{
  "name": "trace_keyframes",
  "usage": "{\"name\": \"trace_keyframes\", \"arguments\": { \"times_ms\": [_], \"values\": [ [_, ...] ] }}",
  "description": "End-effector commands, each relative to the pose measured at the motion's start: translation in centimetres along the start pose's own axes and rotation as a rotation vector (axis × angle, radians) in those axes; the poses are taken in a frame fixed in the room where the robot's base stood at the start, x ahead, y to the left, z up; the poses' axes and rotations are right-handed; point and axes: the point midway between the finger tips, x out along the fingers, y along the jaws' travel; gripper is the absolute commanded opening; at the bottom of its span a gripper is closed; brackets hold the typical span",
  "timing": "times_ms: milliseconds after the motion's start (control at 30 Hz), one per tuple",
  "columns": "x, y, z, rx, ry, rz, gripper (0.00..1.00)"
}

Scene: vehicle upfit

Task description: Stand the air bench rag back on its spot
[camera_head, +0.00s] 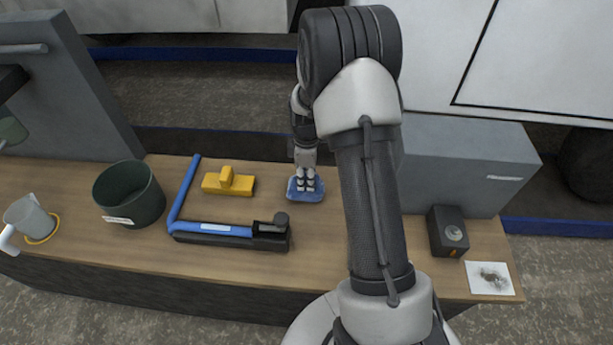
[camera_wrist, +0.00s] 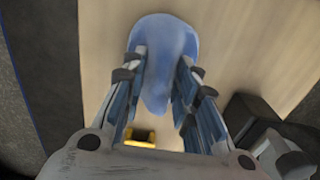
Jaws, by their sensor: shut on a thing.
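The blue rag (camera_head: 306,192) is at the back middle of the wooden bench, right of a yellow block. My gripper (camera_head: 305,180) reaches down onto it from above and is shut on it. In the wrist view the rag (camera_wrist: 165,35) bulges out beyond the fingers, and its narrower part lies between the two fingers (camera_wrist: 158,75). I cannot tell whether the rag touches the bench top or hangs just above it. No marked spot for the rag can be made out.
The bench (camera_head: 130,245) holds a blue-and-black tool (camera_head: 215,232), a yellow block (camera_head: 228,183), a dark green bin (camera_head: 130,195) and a cup (camera_head: 28,217). At right are a grey case (camera_head: 465,165), a black box (camera_head: 447,232) and a stained white sheet (camera_head: 490,278). Bare wood lies in front of the rag.

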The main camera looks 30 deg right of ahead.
Motion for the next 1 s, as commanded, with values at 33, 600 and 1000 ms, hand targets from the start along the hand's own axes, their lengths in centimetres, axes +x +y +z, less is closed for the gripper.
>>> {"name": "trace_keyframes", "arguments": {
  "times_ms": [33, 600, 1000],
  "values": [
    [0.0, 0.0, 0.0, 0.0, 0.0, 0.0, 0.0],
    [0.3, 0.0, 0.0, 0.0, 0.0, 0.0, 0.0],
    [1.1, 0.0, 0.0, 0.0, 0.0, 0.0, 0.0]
  ]
}}
